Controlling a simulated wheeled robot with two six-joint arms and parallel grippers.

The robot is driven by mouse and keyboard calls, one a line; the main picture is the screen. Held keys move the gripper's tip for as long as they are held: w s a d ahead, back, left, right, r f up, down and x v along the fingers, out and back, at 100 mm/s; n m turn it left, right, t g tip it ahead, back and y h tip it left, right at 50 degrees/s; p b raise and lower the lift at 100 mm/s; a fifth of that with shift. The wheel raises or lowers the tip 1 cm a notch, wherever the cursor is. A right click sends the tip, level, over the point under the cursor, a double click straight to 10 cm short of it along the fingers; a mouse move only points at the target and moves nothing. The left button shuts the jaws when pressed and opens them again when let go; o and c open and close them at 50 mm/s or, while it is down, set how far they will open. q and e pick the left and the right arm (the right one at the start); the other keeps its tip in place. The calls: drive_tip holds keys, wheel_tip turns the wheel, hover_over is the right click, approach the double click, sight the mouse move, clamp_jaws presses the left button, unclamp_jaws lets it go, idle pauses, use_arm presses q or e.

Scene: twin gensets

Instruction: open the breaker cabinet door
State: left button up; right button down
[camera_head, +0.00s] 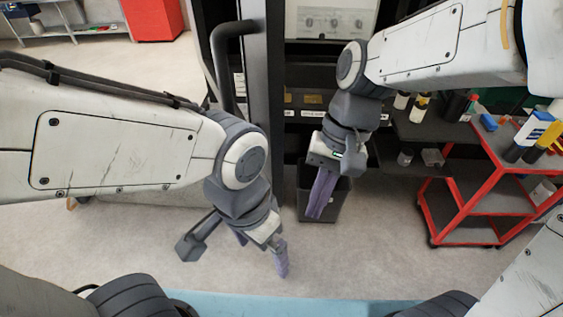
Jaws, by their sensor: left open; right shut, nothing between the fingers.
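A tall dark cabinet door (258,75) stands near the top centre, with a curved dark bar handle (219,65) on its left side. The door looks swung out, with dark shelving showing to its right, but I cannot tell how far. My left gripper (262,252) is open and empty, pointing down over the floor, below and apart from the handle. My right gripper (315,213) is shut and empty, pointing down in front of the shelving and over a dark bin (338,205). The door's lower part is partly hidden by my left arm.
A white panel with dials (331,21) sits at top centre. A red-framed cart (463,213) with bottles and tools stands at the right. A red cabinet (152,18) and a grey bench are at the back left. The floor (130,235) at left is clear.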

drive_tip(key=w+d+r+m+g+y, duration=0.1)
drive_tip(key=w+d+r+m+y, duration=0.2)
drive_tip(key=w+m, duration=0.3)
drive_tip(key=w+d+r+m+y, duration=0.2)
drive_tip(key=w+d+m+y, duration=0.1)
drive_tip(key=w+m, duration=0.3)
drive_tip(key=s+a+f+n+p, duration=0.1)
drive_tip(key=s+a+f+p, duration=0.2)
drive_tip(key=a+f, duration=0.3)
drive_tip(key=s+a, duration=0.1)
drive_tip(key=a, duration=0.2)
drive_tip(key=shift+s+a+f+p, duration=0.25)
drive_tip(key=shift+a+p, duration=0.1)
drive_tip(key=shift+p, duration=0.05)
